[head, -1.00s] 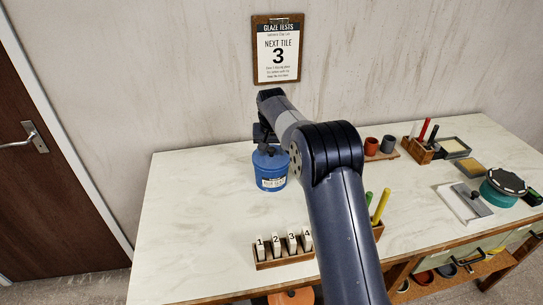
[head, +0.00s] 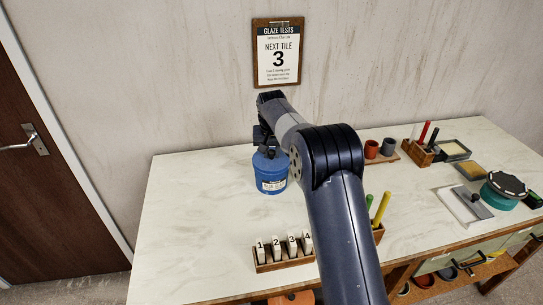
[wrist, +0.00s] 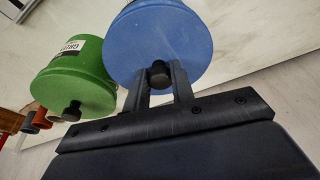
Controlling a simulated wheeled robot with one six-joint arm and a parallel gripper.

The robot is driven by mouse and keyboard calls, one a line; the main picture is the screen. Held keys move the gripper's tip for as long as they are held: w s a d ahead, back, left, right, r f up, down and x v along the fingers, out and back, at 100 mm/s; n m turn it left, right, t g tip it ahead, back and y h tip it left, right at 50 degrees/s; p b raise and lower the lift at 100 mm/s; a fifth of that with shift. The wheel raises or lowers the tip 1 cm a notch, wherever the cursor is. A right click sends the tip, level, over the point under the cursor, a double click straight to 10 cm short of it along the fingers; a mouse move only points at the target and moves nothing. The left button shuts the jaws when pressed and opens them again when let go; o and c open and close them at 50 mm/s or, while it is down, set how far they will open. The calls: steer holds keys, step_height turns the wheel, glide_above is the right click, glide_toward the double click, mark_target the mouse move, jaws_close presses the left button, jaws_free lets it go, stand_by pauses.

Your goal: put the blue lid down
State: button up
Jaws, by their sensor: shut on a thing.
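The blue lid (wrist: 158,38) fills the upper middle of the wrist view, with its dark knob (wrist: 159,74) between the two fingers. My gripper (wrist: 161,84) is shut on this knob. In the head view, the blue jar (head: 271,185) with a white label stands on the worktop, left of my arm. My gripper (head: 264,142) is directly above it, and the lid is at the jar's top. I cannot tell whether the lid rests on the jar or is slightly raised. My arm partly covers the fingers and the lid.
A green jar (wrist: 72,78) with a dark knob stands close beside the blue one in the wrist view. A wooden rack (head: 284,258) of numbered tiles sits at the front edge. The pale worktop (head: 200,200) is clear left of the blue jar.

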mark_target(272, 153)
step_height(272, 153, up, 9)
steer(key=shift+f, duration=0.1)
steer(key=shift+r+b, duration=0.2)
steer(key=shift+b, duration=0.15)
steer(key=shift+s+b, duration=0.3)
steer(key=shift+b, duration=0.05)
steer(key=s+d+f+b, duration=0.1)
steer(key=s+f+b, duration=0.4)
steer(key=s, duration=0.2)
steer(key=s+f+b, duration=0.4)
steer(key=s+b, duration=0.2)
steer(key=s, duration=0.2)
step_height(272, 153, down, 10)
steer(key=shift+s+d+f, duration=0.1)
steer(key=shift+f, duration=0.15)
